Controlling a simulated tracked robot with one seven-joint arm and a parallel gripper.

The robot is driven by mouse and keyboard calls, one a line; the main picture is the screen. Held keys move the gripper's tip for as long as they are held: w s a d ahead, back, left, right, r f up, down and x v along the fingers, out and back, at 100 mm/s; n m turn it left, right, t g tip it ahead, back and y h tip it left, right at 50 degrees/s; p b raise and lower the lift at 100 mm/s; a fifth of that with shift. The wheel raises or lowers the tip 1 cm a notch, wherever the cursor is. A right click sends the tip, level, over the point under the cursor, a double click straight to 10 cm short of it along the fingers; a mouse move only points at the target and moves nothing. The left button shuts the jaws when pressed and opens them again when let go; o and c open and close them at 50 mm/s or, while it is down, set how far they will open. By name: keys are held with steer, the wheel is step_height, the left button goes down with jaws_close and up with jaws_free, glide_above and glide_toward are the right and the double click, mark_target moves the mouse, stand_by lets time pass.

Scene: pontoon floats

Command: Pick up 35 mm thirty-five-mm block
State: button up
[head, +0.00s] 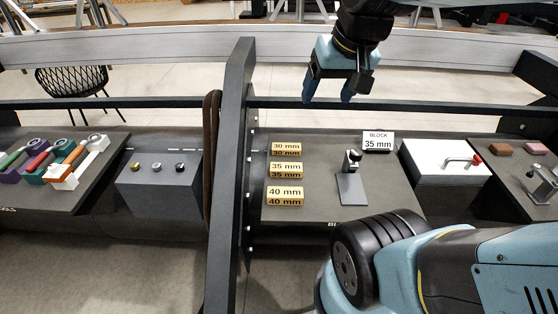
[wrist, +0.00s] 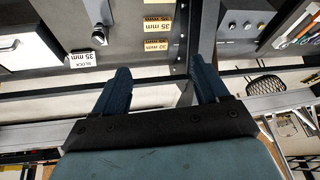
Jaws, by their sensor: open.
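The 35 mm block (head: 286,169) is a tan block with black lettering. It lies on the dark grey bench top, between the 30 mm block (head: 286,149) and the 40 mm block (head: 285,196) in a column. In the wrist view the 35 mm block (wrist: 158,25) shows upside down near the top, ahead of the fingers. My gripper (head: 328,98) is open and empty, raised beyond the back edge of the bench, to the right of the blocks. Its two blue fingers (wrist: 162,82) stand apart in the wrist view with nothing between them.
A "BLOCK 35 mm" sign (head: 378,141) stands behind a small metal stand (head: 351,180) right of the blocks. A white box (head: 443,163) with a red-tipped handle is further right. A dark upright post (head: 232,170) rises left of the blocks. Bare bench lies between blocks and stand.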

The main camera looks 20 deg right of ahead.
steer(key=shift+o, duration=0.7)
steer(key=w+f+m+g+y, duration=0.2)
steer(key=w+f+m, duration=0.2)
steer(key=w+f, duration=0.2)
steer(key=shift+w+m, duration=0.3)
steer(key=shift+w, duration=0.75)
steer(key=w+d+f+m+g+y, duration=0.1)
steer(key=w+d+f+m+y, duration=0.15)
steer(key=w+f+m, duration=0.4)
steer(key=m+t+y, duration=0.1)
steer(key=m+y, duration=0.3)
steer(key=m, duration=0.6)
glide_toward(287, 166)
steer(key=shift+n+h, duration=0.25)
steer(key=x, duration=1)
steer(key=shift+a, duration=0.3)
steer(key=shift+c, duration=0.3)
steer(key=c, duration=1)
